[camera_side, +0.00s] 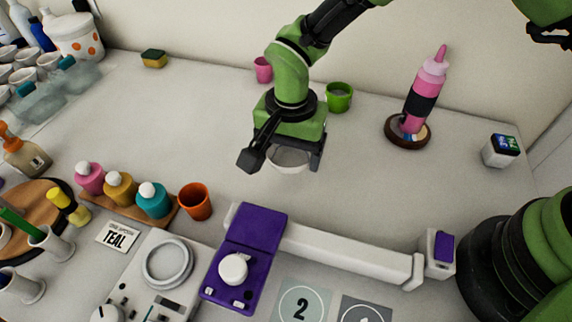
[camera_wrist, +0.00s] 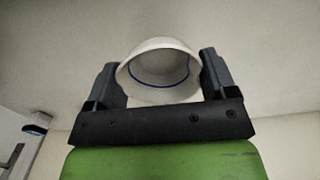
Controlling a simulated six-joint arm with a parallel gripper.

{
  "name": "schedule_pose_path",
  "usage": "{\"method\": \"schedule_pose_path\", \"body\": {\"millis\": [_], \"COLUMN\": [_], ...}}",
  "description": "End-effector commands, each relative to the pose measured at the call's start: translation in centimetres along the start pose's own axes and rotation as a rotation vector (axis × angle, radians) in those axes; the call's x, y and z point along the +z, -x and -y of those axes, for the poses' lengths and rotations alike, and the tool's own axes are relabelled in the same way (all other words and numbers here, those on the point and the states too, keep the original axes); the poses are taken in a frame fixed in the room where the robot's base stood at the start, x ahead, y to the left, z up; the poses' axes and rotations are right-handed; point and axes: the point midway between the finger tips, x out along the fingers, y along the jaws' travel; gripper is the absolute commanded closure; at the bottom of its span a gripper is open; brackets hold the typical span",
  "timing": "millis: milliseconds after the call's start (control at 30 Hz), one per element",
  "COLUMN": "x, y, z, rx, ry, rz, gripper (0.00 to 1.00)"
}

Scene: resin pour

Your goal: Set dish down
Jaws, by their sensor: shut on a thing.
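The dish is a small white bowl (camera_side: 289,158) held between the fingers of my gripper (camera_side: 283,162), above the open white table. The side view shows only its lower part, below the gripper body. In the wrist view the dish (camera_wrist: 160,72) shows its round opening and a thin dark blue line inside. The two dark fingers of my gripper (camera_wrist: 158,85) stand on either side of it, shut on it. I cannot tell exactly how high the dish is above the table.
Bare table (camera_side: 200,115) lies left of my gripper. A green cup (camera_side: 339,98) and a pink cup (camera_side: 263,70) stand behind it. An orange cup (camera_side: 195,201), a purple device (camera_side: 241,262) and a long white bar (camera_side: 335,247) are in front. A pink bottle (camera_side: 424,90) stands right.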

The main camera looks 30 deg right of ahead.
Motion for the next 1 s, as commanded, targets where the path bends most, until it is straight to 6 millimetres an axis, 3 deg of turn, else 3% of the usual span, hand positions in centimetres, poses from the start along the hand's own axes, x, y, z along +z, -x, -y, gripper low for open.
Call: {"method": "schedule_pose_path", "body": {"millis": [267, 667, 700, 767, 800, 1000], "x": [0.0, 0.0, 0.0, 0.0, 0.0, 0.0], "y": [-3.8, -4.3, -4.3, -4.3, -4.3, -4.2], "z": [-0.1, 0.0, 0.0, 0.0, 0.0, 0.0], "rx": [0.001, 0.000, 0.001, 0.000, 0.000, 0.000], "ry": [0.000, 0.000, 0.000, 0.000, 0.000, 0.000], "rz": [0.000, 0.000, 0.000, 0.000, 0.000, 0.000], "gripper": [0.46, 0.46, 0.17, 0.04, 0.00, 0.00]}}
